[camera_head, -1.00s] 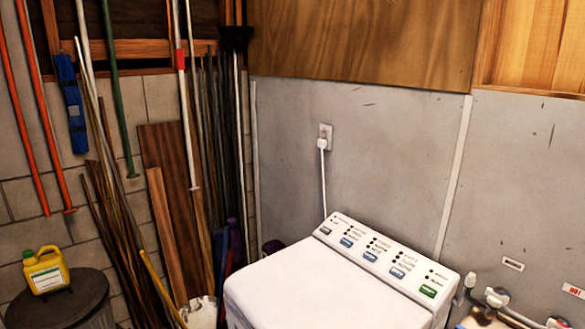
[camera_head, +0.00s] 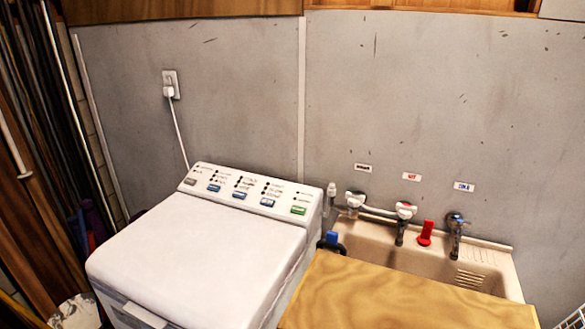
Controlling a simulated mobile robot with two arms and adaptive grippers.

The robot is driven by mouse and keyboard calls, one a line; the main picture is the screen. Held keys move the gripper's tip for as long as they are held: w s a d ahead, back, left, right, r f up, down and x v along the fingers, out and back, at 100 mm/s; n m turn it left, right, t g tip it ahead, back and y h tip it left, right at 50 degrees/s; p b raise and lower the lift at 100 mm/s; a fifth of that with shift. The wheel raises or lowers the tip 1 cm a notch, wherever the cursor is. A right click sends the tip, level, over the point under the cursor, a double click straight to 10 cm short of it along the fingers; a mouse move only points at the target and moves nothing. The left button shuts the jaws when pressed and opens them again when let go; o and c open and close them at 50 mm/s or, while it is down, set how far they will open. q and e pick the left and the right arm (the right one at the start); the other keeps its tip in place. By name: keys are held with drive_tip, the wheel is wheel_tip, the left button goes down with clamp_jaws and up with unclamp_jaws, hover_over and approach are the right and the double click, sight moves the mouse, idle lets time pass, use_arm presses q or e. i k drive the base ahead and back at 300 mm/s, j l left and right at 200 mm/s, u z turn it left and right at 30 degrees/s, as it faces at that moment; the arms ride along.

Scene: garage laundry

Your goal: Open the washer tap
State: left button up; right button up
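Three taps are on the grey wall above the sink. The leftmost tap (camera_head: 355,200) has a white handle and sits under a small label (camera_head: 363,168) whose text is too small to read; it is nearest the washer. The middle tap (camera_head: 404,212) has a white handle under a red-lettered label (camera_head: 411,177). The right tap (camera_head: 456,222) sits under a blue-lettered label (camera_head: 464,187). The white top-loading washer (camera_head: 200,260) stands left of the sink with its lid closed. How far each tap is turned cannot be told. Neither gripper is in view.
A beige sink (camera_head: 375,240) lies below the taps, with a wooden board (camera_head: 400,300) in front. A red object (camera_head: 426,232) stands at the sink's back, and a blue-topped item (camera_head: 332,238) at its left. Poles and planks (camera_head: 40,130) lean at the far left.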

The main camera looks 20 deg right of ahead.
sight(355, 199)
drive_tip(key=z, duration=1.2)
drive_tip(key=j+z, duration=0.2)
drive_tip(key=z, duration=0.25)
drive_tip(key=j+z, duration=0.2)
drive_tip(key=z, duration=0.25)
drive_tip(key=k+j+z, duration=0.1)
drive_tip(key=z, duration=0.4)
